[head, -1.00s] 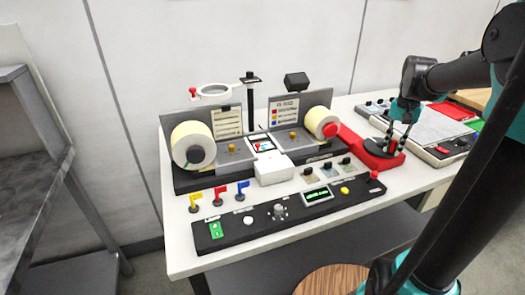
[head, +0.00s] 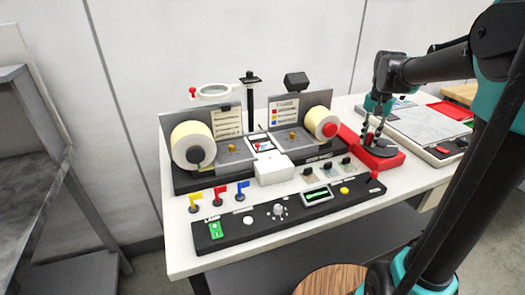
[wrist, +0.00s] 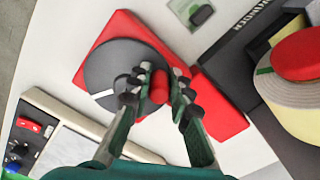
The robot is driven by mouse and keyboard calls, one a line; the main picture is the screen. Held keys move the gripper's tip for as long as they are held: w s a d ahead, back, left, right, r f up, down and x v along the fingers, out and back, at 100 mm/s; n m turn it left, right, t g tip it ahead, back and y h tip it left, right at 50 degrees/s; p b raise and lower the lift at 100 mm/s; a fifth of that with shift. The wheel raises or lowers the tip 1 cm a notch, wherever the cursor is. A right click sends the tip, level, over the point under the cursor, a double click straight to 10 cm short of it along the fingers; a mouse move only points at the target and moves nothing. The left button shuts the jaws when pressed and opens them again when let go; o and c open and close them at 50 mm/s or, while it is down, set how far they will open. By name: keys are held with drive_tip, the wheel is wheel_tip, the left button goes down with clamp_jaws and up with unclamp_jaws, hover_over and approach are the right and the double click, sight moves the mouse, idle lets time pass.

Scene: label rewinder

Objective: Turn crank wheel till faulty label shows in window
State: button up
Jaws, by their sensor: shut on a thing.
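The crank wheel is a dark grey disc (head: 383,151) on a red base (head: 395,163), right of the rewinder. In the wrist view the disc (wrist: 105,68) has a white line and an upright red knob (wrist: 160,87). My gripper (wrist: 161,84) is shut on this red knob, one finger on each side; in the head view my gripper (head: 371,138) is at the wheel's left part. The window (head: 262,145) is a small framed opening between the two label rolls. It shows a pale label with small red and dark marks, too small to read.
A cream label roll (head: 192,140) stands left and another (head: 319,121) right. Yellow, red and blue flags (head: 219,195) stand in front. A black control panel (head: 255,228) runs along the front edge. A grey tray (head: 420,122) lies right of the wheel.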

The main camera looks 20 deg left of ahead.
drive_tip(key=shift+s, duration=0.1)
idle(0.4)
drive_tip(key=o, duration=0.9)
drive_tip(key=shift+d, duration=0.1)
drive_tip(key=shift+r, duration=4.5)
